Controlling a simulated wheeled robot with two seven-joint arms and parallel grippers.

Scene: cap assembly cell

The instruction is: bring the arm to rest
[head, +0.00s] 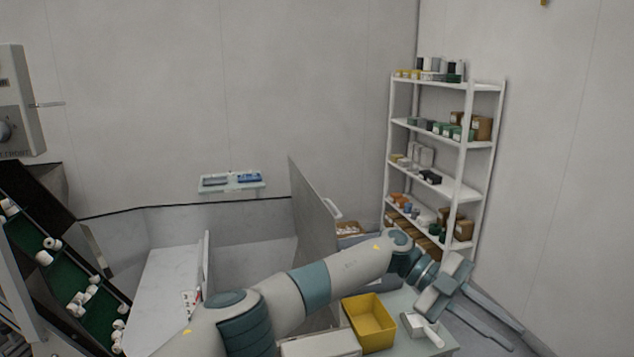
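My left arm reaches across the lower middle of the head view toward the right. My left gripper (517,340) is at the lower right, past the right end of a work table (399,303). Its two long grey fingers are apart, with nothing seen between them. It points down and to the right, over the floor. My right gripper is not in view.
A yellow bin (372,326) and a small white item (416,325) stand on the table near my forearm. A tall white shelf (463,142) with boxes stands behind. An upright grey panel (313,210) rises behind my arm. Green conveyor trays (62,277) hold white caps at left.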

